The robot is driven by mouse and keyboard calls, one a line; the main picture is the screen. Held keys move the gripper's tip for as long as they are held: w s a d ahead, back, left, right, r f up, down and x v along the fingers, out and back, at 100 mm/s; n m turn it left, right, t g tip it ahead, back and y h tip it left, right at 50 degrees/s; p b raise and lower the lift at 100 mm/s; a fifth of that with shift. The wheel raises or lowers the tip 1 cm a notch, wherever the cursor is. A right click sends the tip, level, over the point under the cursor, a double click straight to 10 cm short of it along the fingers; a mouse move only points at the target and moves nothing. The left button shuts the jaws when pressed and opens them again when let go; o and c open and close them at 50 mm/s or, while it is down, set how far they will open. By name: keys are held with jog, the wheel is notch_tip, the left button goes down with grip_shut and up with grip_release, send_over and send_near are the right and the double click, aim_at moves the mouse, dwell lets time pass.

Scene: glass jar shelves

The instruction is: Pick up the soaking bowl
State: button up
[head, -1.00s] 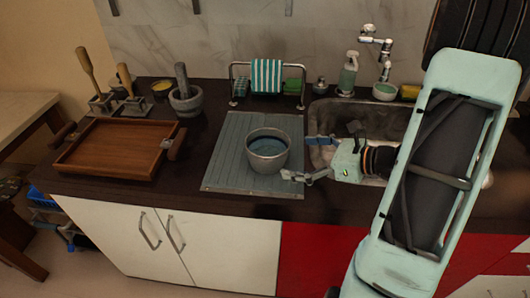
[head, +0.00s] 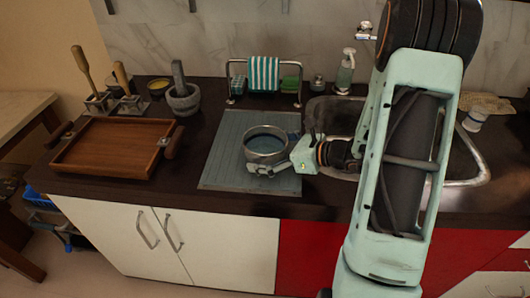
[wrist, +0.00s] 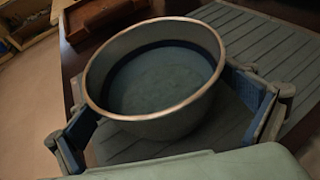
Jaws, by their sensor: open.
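The soaking bowl (head: 266,142) is a round grey metal bowl holding bluish liquid. It stands upright on a grey ribbed drain mat (head: 222,165). In the wrist view the bowl (wrist: 165,122) sits between the two blue-padded fingers of my gripper (wrist: 168,125), one on each side. The gripper is open around the bowl. A small gap shows at the right finger; whether the left finger touches cannot be told. In the head view my gripper (head: 276,160) reaches the bowl from the right, and its far finger is mostly hidden.
A wooden tray (head: 110,150) lies to the left, with a mortar and pestle (head: 183,97) behind it. A towel rack with a striped towel (head: 263,74) stands behind the mat. The sink (head: 325,108) is on the right, partly hidden by my arm.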

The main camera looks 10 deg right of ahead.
jog(key=c, duration=1.7)
jog(key=shift+c, duration=0.3)
jog(key=shift+r, duration=0.15)
jog(key=shift+r, duration=0.6)
jog(key=s+d+r+p, duration=0.2)
jog(key=s+d+r, duration=0.1)
jog(key=s+r, duration=0.8)
jog(key=s, duration=0.2)
jog(key=shift+s+r, duration=0.3)
jog(key=shift+s, duration=0.1)
jog(key=o, duration=0.9)
jog(key=c, duration=1.3)
